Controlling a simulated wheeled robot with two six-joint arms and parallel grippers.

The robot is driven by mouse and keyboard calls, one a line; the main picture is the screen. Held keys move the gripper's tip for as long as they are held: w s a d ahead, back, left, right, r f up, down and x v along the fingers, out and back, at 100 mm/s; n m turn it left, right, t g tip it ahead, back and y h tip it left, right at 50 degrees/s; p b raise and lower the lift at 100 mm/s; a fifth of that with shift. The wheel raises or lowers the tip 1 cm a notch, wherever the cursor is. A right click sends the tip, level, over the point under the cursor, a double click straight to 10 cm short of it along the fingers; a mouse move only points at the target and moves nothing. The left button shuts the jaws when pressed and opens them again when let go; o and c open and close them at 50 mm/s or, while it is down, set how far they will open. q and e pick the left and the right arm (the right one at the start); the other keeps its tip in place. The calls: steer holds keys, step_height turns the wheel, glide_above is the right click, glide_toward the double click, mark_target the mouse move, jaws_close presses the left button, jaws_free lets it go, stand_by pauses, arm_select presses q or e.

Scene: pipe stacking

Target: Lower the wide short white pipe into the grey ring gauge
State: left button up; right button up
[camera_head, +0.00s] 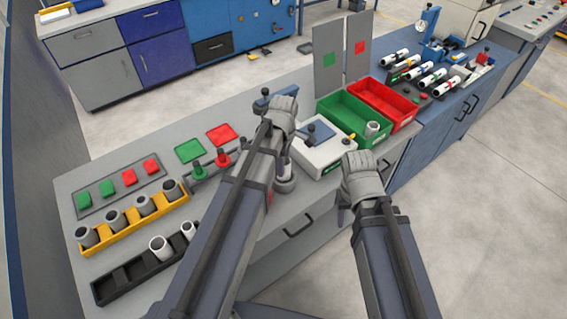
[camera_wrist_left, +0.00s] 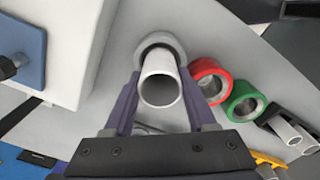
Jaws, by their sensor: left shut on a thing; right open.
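The white pipe (camera_wrist_left: 160,88) is upright between the two fingers of my left gripper (camera_wrist_left: 161,100), which is shut on it. In the left wrist view its lower end meets the opening of the grey ring gauge (camera_wrist_left: 173,40). How deep it sits in the ring cannot be told. In the head view the ring gauge (camera_head: 286,187) stands on the bench, directly below the pipe, and my left gripper (camera_head: 284,142) is partly hidden by my arm. My right gripper (camera_head: 345,203) is open and empty, in front of the bench's front edge.
A red gauge (camera_head: 222,158) and a green gauge (camera_head: 199,172) stand left of the ring. A white device (camera_head: 325,158) is close on its right. Behind are a green bin (camera_head: 350,112) and a red bin (camera_head: 385,100). Yellow (camera_head: 125,228) and black (camera_head: 113,289) racks hold pipes.

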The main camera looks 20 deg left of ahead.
arm_select(q)
steer(key=shift+f+b, duration=0.6)
steer(key=shift+b, duration=0.05)
stand_by(0.5)
steer(key=o, duration=1.4)
steer(key=shift+o, duration=0.2)
step_height(320, 180, up, 8)
steer(key=p, duration=0.8)
steer(key=shift+f, duration=0.1)
